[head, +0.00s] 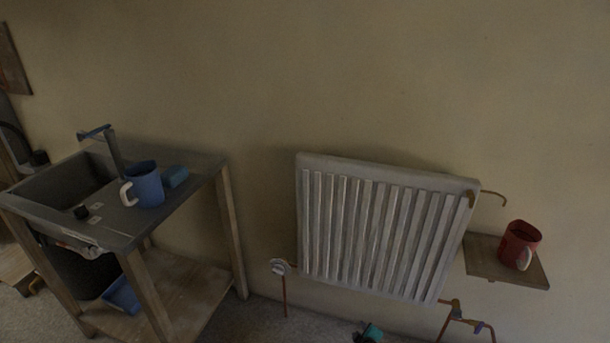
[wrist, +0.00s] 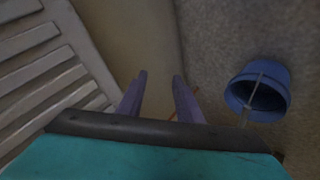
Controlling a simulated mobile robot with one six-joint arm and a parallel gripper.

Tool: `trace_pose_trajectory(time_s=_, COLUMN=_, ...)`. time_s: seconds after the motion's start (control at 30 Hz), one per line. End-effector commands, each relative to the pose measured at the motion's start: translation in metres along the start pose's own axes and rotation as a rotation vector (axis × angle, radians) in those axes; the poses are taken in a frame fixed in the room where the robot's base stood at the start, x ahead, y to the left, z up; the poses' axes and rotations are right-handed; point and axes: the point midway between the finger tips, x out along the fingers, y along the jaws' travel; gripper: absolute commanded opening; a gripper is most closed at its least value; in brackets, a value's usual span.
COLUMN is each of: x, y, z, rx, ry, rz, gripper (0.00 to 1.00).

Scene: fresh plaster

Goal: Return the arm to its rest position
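My gripper (wrist: 158,80) shows in the wrist view with its two purple-grey fingers apart and nothing between them, so it is open and empty. Behind the fingers are the wall and the floor. A teal part at the bottom edge of the head view looks like part of my arm's end, low in front of the wall below the radiator. The rest of the arm is out of view, so its full pose cannot be told.
A ribbed radiator (head: 375,228) hangs on the wall; it also fills the left of the wrist view (wrist: 45,60). A blue bucket (wrist: 272,75) stands on the floor. A red mug (head: 517,243) sits on a small shelf (head: 482,262). A blue mug (head: 146,188) stands on the sink bench (head: 205,162).

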Motion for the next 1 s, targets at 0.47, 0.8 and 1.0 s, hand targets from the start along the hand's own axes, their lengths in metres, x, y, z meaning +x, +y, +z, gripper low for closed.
trace_pose_trajectory(time_s=0.47, x=-0.082, y=-0.085, z=0.060, rx=0.333, ry=-0.431, rz=-0.243, gripper=0.32)
trace_pose_trajectory(time_s=0.8, x=-0.162, y=-0.145, z=0.097, rx=0.576, ry=-0.761, rz=-0.423, gripper=0.32)
trace_pose_trajectory(time_s=1.0, x=-0.214, y=-0.178, z=0.104, rx=0.694, ry=-0.955, rz=-0.535, gripper=0.32)
